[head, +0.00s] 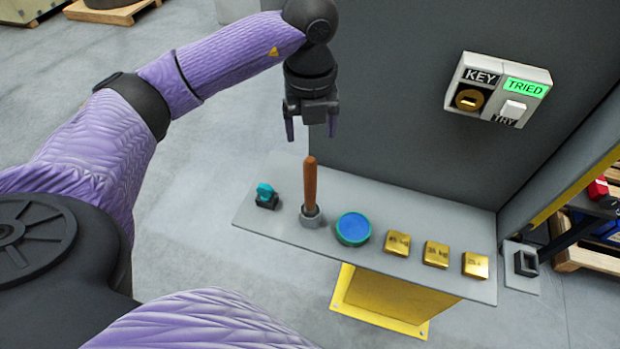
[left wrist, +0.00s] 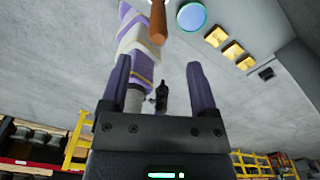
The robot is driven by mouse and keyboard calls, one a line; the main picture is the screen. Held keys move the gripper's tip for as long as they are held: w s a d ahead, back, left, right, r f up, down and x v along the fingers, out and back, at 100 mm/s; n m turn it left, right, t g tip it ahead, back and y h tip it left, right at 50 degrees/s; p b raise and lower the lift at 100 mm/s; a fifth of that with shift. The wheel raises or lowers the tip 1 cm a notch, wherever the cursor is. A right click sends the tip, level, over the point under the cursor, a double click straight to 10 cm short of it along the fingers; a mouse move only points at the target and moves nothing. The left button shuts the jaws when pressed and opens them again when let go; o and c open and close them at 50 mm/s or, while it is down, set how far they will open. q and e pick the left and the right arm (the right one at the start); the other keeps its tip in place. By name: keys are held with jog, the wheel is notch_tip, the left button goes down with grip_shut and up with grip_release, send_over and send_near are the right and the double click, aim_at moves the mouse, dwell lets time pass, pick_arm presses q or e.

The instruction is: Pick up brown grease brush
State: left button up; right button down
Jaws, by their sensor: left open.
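The brown grease brush (head: 310,185) stands upright, handle up, in a small grey holder (head: 311,217) on the grey shelf; its lower end is hidden in the holder. My left gripper (head: 311,128) is open and empty, above the brush handle with its fingers pointing down. In the left wrist view the brown handle (left wrist: 157,22) shows at the top, beyond the two spread fingers of my left gripper (left wrist: 160,85) and apart from them. My right gripper is not clearly in view.
On the shelf (head: 262,222) are a teal-and-black part (head: 266,196) left of the brush, and a round blue-topped tin (head: 353,228) and several brass blocks (head: 436,253) to the right. A grey panel (head: 400,130) with a key box (head: 498,89) rises behind.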

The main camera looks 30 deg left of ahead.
aim_at(310, 159)
pick_arm(q)
jog(key=f, duration=0.9)
jog(key=shift+s+f, duration=0.25)
jog(key=shift+f, duration=0.05)
jog(key=shift+d, duration=0.1)
grip_shut()
